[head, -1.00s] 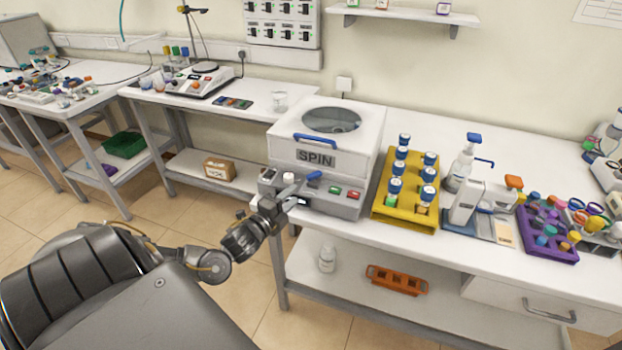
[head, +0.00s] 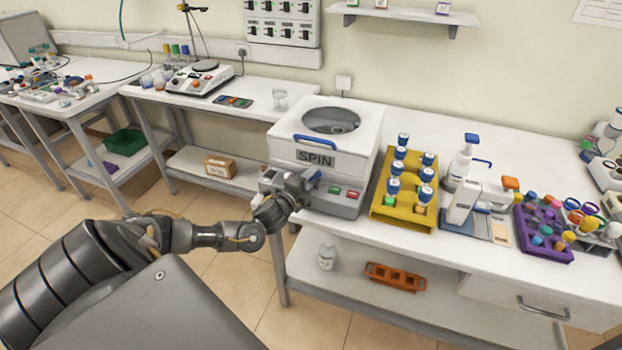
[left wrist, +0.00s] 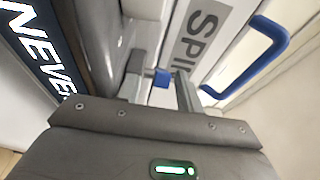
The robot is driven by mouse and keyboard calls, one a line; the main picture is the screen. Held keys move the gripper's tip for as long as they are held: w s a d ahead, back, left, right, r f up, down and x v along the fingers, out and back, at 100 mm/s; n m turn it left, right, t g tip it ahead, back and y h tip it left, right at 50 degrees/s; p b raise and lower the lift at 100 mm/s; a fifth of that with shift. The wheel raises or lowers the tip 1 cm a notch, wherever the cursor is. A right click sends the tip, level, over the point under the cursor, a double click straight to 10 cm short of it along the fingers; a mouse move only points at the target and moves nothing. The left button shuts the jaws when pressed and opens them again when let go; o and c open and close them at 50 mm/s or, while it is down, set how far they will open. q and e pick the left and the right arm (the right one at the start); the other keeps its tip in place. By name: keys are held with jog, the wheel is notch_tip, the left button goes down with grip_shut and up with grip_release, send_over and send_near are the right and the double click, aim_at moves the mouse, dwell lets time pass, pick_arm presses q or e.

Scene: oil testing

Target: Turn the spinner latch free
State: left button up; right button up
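The spinner is a white and grey box labelled SPIN (head: 317,158), with a round window in its lid and a blue lid handle. Its small blue latch (head: 315,175) is on the front, below the label and largely hidden by my left gripper (head: 305,182). In the left wrist view, the blue latch (left wrist: 162,77) shows between the two fingers of my left gripper (left wrist: 163,88). The fingers look apart, with small gaps beside the latch. Whether either finger touches it is unclear. My right gripper is not in view.
Green and red buttons (head: 343,192) sit right of the latch on the spinner front. A yellow rack (head: 405,213) of blue-capped tubes stands close on the right. Dispensers and a purple rack (head: 546,256) are farther right. The floor before the bench is clear.

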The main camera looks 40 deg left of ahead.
pick_arm(q)
grip_shut()
jog(key=shift+d+n+y+p, duration=0.25)
jog(key=shift+n+y+p, duration=0.55)
jog(key=shift+y, duration=0.4)
jog(key=n+y, duration=0.1)
jog(key=n+g+y+p, duration=0.1)
jog(key=y, duration=0.1)
jog(key=shift+d+g+p, duration=0.15)
jog(key=shift+g+p, duration=0.15)
jog(key=n+g+y+p, duration=0.1)
jog(key=n+y, duration=0.1)
jog(key=y, duration=0.1)
jog(key=shift+w+d, duration=0.1)
jog(key=shift+w, duration=0.05)
jog(key=shift+n+g+y, duration=0.8)
jog(key=shift+g+y, duration=0.1)
jog(key=shift+f+p, duration=0.1)
jog(key=shift+p, duration=0.2)
